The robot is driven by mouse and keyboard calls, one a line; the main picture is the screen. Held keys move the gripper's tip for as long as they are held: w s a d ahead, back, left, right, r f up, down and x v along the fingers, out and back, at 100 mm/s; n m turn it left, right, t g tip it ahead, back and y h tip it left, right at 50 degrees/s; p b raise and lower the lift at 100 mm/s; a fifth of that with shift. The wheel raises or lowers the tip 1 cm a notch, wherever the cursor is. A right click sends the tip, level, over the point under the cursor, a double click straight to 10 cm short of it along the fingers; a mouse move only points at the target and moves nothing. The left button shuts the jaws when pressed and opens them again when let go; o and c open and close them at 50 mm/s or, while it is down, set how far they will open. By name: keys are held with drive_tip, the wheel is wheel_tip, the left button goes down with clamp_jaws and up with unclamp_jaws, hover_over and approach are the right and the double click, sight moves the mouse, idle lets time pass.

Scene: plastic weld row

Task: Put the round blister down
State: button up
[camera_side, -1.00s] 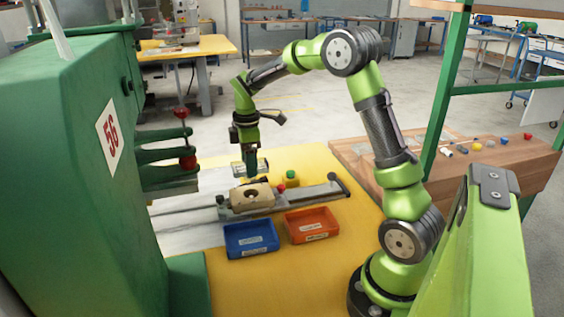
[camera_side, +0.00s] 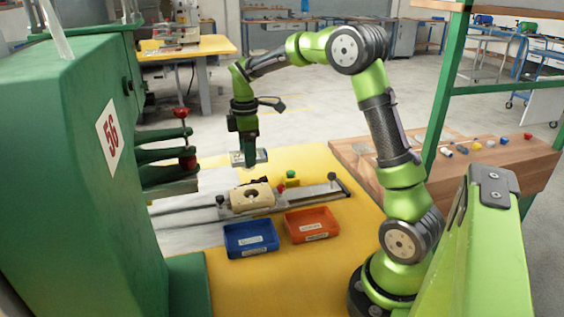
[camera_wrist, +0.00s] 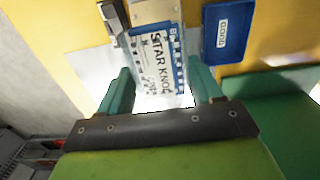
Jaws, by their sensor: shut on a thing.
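The round blister (camera_wrist: 158,55) is a white card printed "STAR KNOB" with a blue edge and a clear part. It lies between the two fingers of my gripper (camera_wrist: 160,72) in the wrist view. In the side view my gripper (camera_side: 248,160) points down, shut on the blister (camera_side: 262,156). It holds it in the air above and behind the tan fixture block (camera_side: 262,203), apart from it. The underside of the blister is hidden.
The tan block sits on a slide rail (camera_side: 318,193) with red and green knobs behind it. A blue tray (camera_side: 228,243) and an orange tray (camera_side: 325,231) stand in front on the yellow table (camera_side: 290,285). The green machine (camera_side: 75,170) stands at the left.

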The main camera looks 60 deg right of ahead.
drive_tip(key=s+a+f+n, duration=0.1)
drive_tip(key=s+a, duration=0.2)
drive_tip(key=a, duration=0.5)
drive_tip(key=m, duration=0.1)
hover_over(251, 241)
drive_tip(key=shift+f, duration=5.85)
drive_tip(key=shift+f, duration=0.15)
drive_tip(key=o, duration=0.9)
drive_tip(key=shift+c, duration=0.2)
